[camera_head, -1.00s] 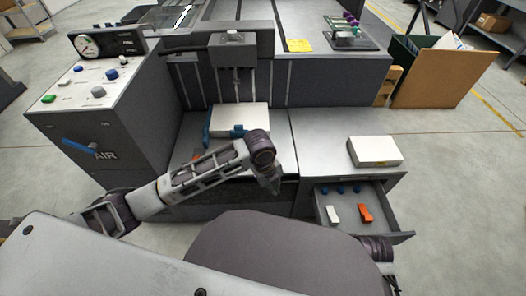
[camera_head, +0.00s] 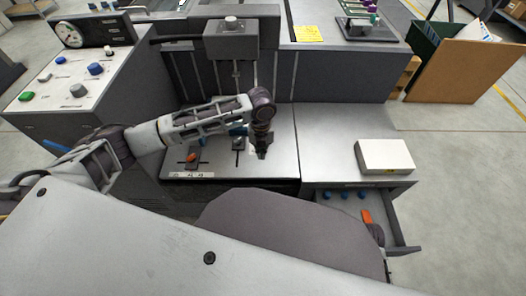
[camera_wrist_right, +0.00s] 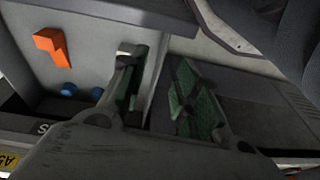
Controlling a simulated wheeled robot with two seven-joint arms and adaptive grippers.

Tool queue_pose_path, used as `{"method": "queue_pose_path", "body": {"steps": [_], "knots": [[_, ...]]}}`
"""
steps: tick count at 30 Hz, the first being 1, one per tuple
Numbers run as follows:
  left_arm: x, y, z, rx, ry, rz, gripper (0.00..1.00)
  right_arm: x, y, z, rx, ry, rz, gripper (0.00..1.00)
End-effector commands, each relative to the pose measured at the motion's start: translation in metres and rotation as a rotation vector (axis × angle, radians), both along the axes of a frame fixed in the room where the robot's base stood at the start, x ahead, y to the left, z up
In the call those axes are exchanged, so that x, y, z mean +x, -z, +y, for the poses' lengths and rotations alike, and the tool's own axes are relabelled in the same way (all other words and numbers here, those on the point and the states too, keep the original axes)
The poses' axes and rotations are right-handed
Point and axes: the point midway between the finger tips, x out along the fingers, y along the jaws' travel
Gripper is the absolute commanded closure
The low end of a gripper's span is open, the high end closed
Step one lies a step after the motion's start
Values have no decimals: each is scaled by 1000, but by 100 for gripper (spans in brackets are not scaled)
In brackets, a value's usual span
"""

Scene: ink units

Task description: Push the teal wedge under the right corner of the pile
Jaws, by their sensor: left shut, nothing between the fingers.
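The pile is mostly hidden behind my left forearm in the head view; a small white patch (camera_head: 251,149) beside the gripper may be part of it. A teal-blue piece (camera_head: 238,131) shows just below the forearm; I cannot tell if it is the wedge. My left gripper (camera_head: 262,152) is shut and empty, pointing down close to the right side of the metal feed table (camera_head: 282,145). My right gripper shows in the right wrist view (camera_wrist_right: 160,100), its green-padded fingers apart, near the open drawer.
A white packet (camera_head: 385,156) lies on the right-hand top. The open drawer (camera_head: 402,236) holds an orange block (camera_wrist_right: 50,45) and blue knobs. A control cabinet stands left.

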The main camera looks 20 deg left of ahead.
Motion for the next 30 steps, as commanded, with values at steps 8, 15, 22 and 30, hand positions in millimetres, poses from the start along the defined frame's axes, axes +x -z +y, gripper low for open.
{"method": "queue_pose_path", "body": {"steps": [8,15,22,30], "knots": [[1,0,1,2,4,1,100,0,0,0,0,0,1,68],[1,2,1,2,3,1,100,0,0,0,1,0,-2,68],[0,18,1,3,3,2,100,0,-4,1,6,-1,-9,68],[0,52,1,3,3,2,100,3,-14,4,18,-1,-32,68]]}}
